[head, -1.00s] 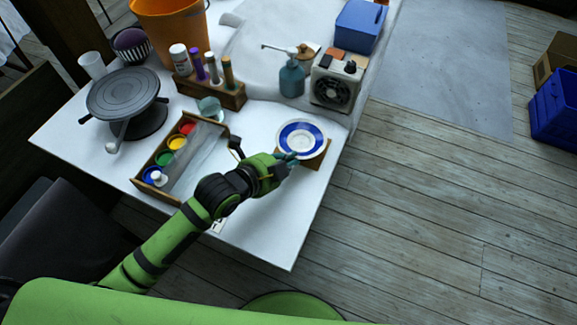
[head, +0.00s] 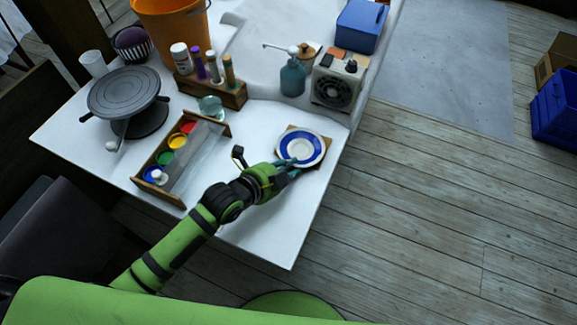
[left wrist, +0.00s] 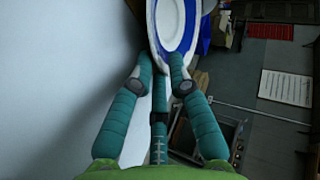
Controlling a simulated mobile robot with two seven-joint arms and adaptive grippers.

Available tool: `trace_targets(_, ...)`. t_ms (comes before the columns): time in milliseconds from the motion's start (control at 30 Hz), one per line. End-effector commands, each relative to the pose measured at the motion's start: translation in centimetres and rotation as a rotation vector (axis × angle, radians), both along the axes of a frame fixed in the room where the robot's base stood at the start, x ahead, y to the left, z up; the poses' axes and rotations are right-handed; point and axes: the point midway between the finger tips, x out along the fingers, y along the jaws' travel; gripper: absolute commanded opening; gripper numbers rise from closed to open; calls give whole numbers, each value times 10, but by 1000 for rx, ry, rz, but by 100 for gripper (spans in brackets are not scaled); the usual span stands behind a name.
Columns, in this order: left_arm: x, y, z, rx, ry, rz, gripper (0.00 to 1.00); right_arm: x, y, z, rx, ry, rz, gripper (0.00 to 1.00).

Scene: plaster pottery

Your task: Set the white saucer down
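The white saucer (head: 305,148) has a broad blue ring and lies over a small brown square board (head: 323,162) near the table's right edge. My left gripper (head: 289,163) is shut on the saucer's near rim. In the left wrist view the saucer (left wrist: 175,18) runs up between the fingertips of my left gripper (left wrist: 160,66). The saucer hides most of the board, and I cannot tell whether the two touch. My right gripper is out of view.
A wooden box of paint pots (head: 176,142) stands left of my left gripper. Behind are a tool rack (head: 215,90), a teal pump bottle (head: 292,78) and a heater-like device (head: 336,85). A grey turntable (head: 123,92) stands at the left. The table's front right is clear.

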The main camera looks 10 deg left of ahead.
Motion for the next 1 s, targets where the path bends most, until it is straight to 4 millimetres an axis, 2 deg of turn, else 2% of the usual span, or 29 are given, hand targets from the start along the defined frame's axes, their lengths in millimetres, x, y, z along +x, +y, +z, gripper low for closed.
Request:
trace_targets(267,-5,4,6,1,0,-1,18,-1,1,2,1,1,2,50)
trace_targets(700,-67,48,48,2,1,-4,18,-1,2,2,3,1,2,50)
trace_targets(1000,-85,61,61,1,0,-1,18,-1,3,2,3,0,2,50)
